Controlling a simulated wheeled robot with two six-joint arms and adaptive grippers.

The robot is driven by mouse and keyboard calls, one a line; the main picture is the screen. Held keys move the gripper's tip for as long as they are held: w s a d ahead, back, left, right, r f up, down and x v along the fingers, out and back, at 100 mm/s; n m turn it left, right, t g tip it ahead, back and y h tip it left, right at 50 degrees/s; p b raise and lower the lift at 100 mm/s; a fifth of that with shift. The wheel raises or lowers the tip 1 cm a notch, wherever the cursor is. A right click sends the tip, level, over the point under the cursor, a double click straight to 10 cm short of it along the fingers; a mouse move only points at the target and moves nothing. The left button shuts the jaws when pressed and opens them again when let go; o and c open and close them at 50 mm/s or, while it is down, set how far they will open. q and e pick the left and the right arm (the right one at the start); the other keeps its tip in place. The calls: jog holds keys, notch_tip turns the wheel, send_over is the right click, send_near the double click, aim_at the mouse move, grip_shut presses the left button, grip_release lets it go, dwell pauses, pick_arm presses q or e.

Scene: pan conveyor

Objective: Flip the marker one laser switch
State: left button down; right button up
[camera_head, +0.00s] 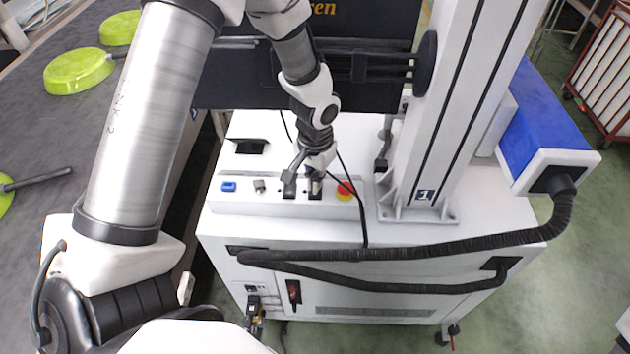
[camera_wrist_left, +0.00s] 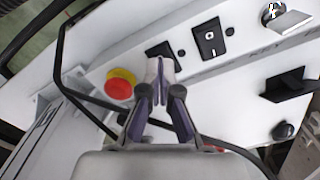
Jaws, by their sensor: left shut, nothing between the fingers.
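The laser machine is a white cabinet (camera_head: 360,228) with a column labelled 1 (camera_head: 425,195). Its front panel carries two black rocker switches. The left rocker switch (camera_head: 289,191) shows clearly in the wrist view (camera_wrist_left: 209,39), with its I and O marks. The right rocker switch (camera_head: 315,194), beside the red button, is partly hidden by my fingers in the wrist view (camera_wrist_left: 160,49). My left gripper (camera_head: 315,180) is shut and empty, its tips at or just above the right rocker switch (camera_wrist_left: 158,66). I cannot tell whether they touch it. My right gripper is not in view.
A red emergency button (camera_head: 345,188) on a yellow base sits right of the switches. A key switch (camera_head: 260,186) and a blue part (camera_head: 228,186) sit left. Black cables cross the cabinet front. Green pans (camera_head: 75,72) lie on the dark conveyor at left.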

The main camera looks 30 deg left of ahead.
pick_arm(q)
jog(key=shift+f+b, duration=0.8)
jog(key=shift+f, duration=0.35)
dwell(0.4)
notch_tip(320, 180, up, 7)
jog(key=p, duration=0.6)
jog(key=shift+p, duration=0.3)
